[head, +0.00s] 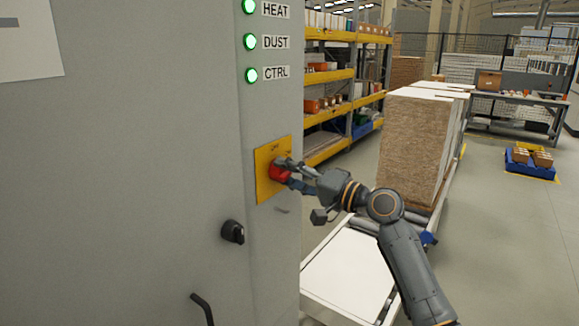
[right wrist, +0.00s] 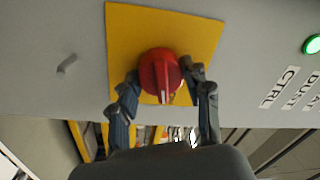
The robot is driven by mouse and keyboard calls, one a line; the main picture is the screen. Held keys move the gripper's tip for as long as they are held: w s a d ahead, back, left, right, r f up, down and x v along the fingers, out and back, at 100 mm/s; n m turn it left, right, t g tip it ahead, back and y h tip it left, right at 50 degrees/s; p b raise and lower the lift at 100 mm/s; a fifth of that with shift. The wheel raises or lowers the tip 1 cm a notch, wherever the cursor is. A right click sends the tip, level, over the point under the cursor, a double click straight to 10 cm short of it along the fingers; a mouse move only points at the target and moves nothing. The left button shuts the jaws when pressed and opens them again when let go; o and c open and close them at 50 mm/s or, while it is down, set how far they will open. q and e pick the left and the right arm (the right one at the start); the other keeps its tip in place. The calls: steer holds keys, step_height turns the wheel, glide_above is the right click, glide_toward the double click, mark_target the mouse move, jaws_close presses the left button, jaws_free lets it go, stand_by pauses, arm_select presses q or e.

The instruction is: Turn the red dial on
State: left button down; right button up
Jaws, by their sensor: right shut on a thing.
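The red dial (head: 279,171) sits on a yellow square plate (head: 264,187) on the side of the grey cabinet. My right gripper (head: 284,170) is at the dial, its fingers shut on it. In the right wrist view the red dial (right wrist: 161,75) lies between the two fingers of my right gripper (right wrist: 161,90), in front of the yellow plate (right wrist: 200,40). A raised grip with a light mark shows across the dial's face. The lettering on the plate is too small to read. My left gripper is not in view.
Green lamps labelled HEAT (head: 250,6), DUST (head: 250,42) and CTRL (head: 251,75) are lit above the plate. A black knob (head: 233,232) and a dark handle (head: 203,308) stick out from the cabinet. A stack of boards (head: 415,150) stands behind my right arm. Open floor lies at the right.

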steer(key=shift+m+p, duration=0.8)
steer(key=shift+m, duration=0.6)
steer(key=o, duration=1.2)
steer(key=shift+c, duration=0.2)
steer(key=shift+d, duration=0.1)
steer(key=v, duration=1.1)
steer(key=shift+s+d, duration=0.25)
steer(key=shift+s, duration=0.1)
steer(key=shift+f, duration=0.15)
